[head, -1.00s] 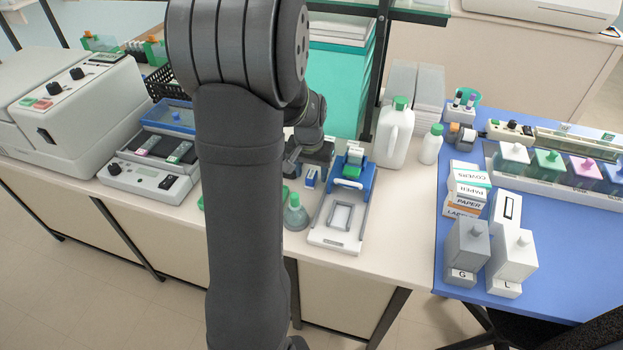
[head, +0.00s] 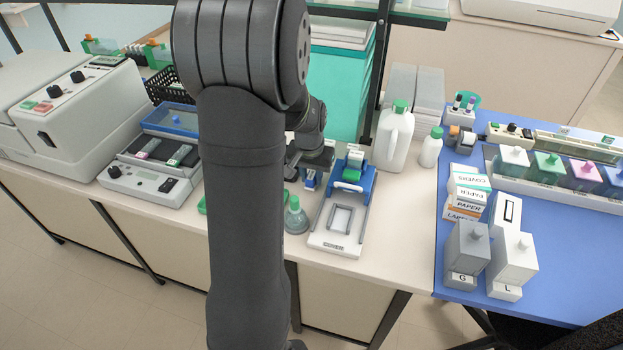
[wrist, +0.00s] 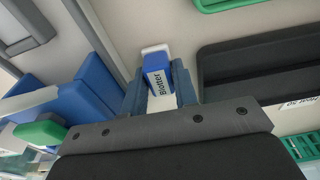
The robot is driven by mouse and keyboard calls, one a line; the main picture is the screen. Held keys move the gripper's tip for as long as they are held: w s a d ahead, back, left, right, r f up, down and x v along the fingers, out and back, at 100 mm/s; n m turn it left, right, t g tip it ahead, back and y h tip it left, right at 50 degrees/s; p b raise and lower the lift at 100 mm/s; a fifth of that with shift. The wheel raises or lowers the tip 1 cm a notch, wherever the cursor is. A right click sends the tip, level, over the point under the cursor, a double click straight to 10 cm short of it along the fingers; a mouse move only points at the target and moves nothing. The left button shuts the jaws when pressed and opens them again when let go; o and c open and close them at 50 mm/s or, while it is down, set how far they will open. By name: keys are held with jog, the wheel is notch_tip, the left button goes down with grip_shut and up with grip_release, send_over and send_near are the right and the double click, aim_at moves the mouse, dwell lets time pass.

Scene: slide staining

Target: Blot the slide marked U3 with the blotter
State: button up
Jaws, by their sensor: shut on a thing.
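The blotter (wrist: 157,82) is a small blue block with a white label reading "Blotter" and a pale part at its far end. In the wrist view it sits between the two fingers of my gripper (wrist: 159,88), which is shut on it. In the head view my gripper (head: 312,168) is just left of the blue holder, with a bit of the blotter's blue (head: 311,181) showing below it. Two slides, one with a pink end (head: 143,155) and one with a green end (head: 180,156), lie on the grey instrument at left. I cannot read U3 on any slide.
A white base (head: 330,243) with a blue holder (head: 366,185) stands right of my gripper. A green conical bottle (head: 296,218) stands in front. A white jug (head: 394,138) is behind right. The wrist view shows a dark tray (wrist: 265,65) close on the right.

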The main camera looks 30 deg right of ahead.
notch_tip(320, 180, up, 8)
jog(key=shift+f, duration=0.1)
jog(key=w+a+r, duration=0.1)
jog(key=w+r, duration=0.1)
notch_tip(320, 180, up, 2)
jog(key=r, duration=0.1)
send_over(183, 150)
jog(key=shift+s+a+f, duration=0.1)
jog(key=shift+f, duration=3.05)
jog(key=shift+f, duration=0.6)
notch_tip(183, 150, up, 7)
dwell(0.7)
